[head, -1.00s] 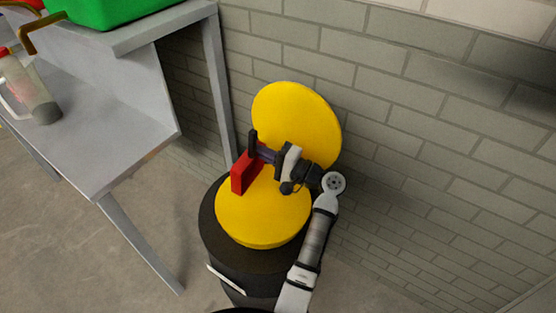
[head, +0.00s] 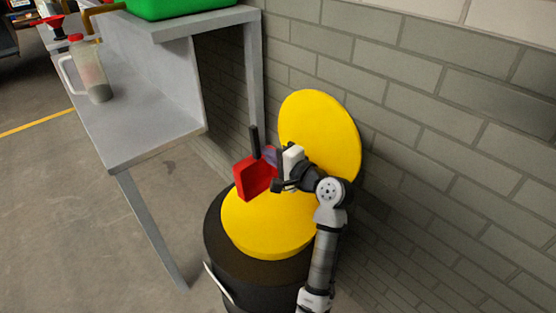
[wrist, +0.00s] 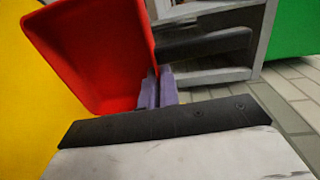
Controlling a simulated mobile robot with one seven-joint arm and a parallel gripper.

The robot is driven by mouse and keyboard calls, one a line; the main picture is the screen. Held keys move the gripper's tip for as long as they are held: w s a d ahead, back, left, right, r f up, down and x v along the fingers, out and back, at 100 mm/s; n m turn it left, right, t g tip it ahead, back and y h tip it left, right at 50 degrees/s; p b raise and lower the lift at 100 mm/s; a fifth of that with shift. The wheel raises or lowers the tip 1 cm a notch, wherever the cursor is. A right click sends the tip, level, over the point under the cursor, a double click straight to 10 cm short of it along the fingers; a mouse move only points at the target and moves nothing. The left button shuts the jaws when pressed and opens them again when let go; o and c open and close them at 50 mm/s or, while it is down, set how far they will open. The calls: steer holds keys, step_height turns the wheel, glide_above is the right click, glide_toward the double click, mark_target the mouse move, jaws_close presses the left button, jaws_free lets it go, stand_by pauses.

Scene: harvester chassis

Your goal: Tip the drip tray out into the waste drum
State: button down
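The drip tray is a small red open tray (head: 254,177), held tilted on its side above the waste drum. In the wrist view, the tray (wrist: 88,50) shows its inner face, and no contents are visible there. My gripper (head: 268,157) is shut on the edge of the tray; its purple fingers (wrist: 156,90) meet the red rim. The waste drum (head: 265,283) is black with a round yellow top (head: 262,228). A yellow round lid (head: 322,125) stands up behind it near the wall. The tray hides part of the yellow top.
A grey metal bench (head: 150,125) stands left of the drum, with a clear jug (head: 90,75) on it and a green bin (head: 180,6) on its upper shelf. A grey block wall (head: 440,130) is close behind and right.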

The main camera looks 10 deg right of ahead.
steer(key=shift+a+r+p, duration=0.1)
steer(key=shift+r+p, duration=0.15)
steer(key=shift+p, duration=0.4)
steer(key=shift+w+a+g+h+p, duration=0.2)
steer(key=shift+w+g+h+p, duration=0.1)
steer(key=shift+p, duration=0.7)
steer(key=shift+w+a+f+g+h+p, duration=1.05)
steer(key=shift+f+g+h+p, duration=0.8)
steer(key=shift+p, duration=1.15)
steer(key=shift+w+a+f+g+h+p, duration=0.9)
steer(key=shift+w+g+h+p, duration=0.45)
steer(key=shift+g+p, duration=1.3)
steer(key=shift+w+a+f+g+h+p, duration=0.95)
steer(key=shift+f+g+h+p, duration=0.7)
steer(key=shift+p, duration=1.65)
steer(key=shift+d+r, duration=0.1)
steer(key=shift+d, duration=0.05)
